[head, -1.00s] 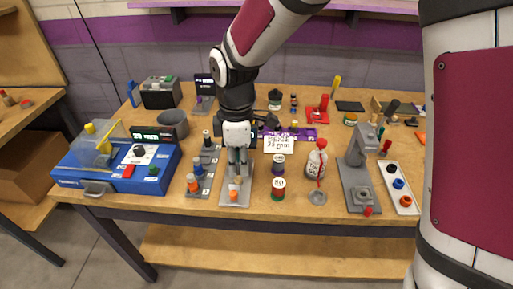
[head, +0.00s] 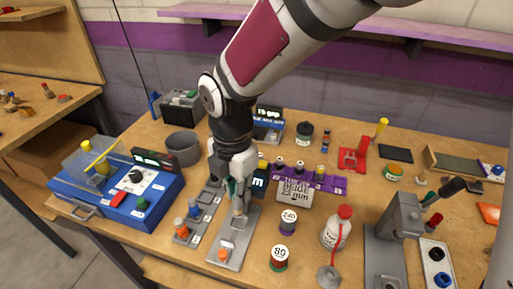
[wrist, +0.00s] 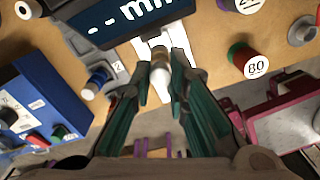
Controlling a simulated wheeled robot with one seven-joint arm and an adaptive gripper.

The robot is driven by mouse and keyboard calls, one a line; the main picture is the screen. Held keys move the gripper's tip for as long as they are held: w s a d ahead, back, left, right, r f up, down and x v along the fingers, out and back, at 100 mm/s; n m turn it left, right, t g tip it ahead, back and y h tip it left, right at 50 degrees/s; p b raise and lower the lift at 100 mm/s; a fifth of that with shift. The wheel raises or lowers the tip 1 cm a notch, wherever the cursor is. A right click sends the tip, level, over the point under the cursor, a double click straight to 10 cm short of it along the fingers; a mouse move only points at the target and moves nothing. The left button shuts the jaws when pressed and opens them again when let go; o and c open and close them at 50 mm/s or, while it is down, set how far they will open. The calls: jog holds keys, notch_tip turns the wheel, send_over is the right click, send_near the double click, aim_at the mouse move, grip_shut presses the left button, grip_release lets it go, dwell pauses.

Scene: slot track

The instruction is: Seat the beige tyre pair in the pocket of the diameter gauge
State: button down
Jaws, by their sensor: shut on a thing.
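My gripper (head: 239,204) points down over the grey base of the diameter gauge (head: 236,243). In the wrist view, my gripper (wrist: 160,84) has its green fingers closed on the small beige tyre pair (wrist: 161,76). The tyre pair is mostly hidden in the head view. The gauge's dark display (wrist: 122,22) reads "-- mm" in the wrist view. The pocket is hidden behind the fingers and tyre pair, and I cannot tell whether the pair touches it.
A grey rack with blue and orange pieces (head: 194,212) stands close left of the gauge. To the right are spools marked 240 (head: 288,222) and 80 (head: 279,257), a white card (head: 294,193) and a bottle (head: 337,228). A blue machine (head: 115,190) stands further left.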

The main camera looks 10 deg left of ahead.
jog(key=shift+s+f, duration=0.1)
jog(key=shift+f, duration=1.85)
jog(key=shift+f, duration=0.2)
jog(key=c, duration=1.6)
grip_release()
jog(key=shift+o, duration=0.2)
jog(key=shift+r, duration=0.1)
notch_tip(320, 180, up, 12)
jog(key=shift+f, duration=0.25)
jog(key=shift+r, duration=0.4)
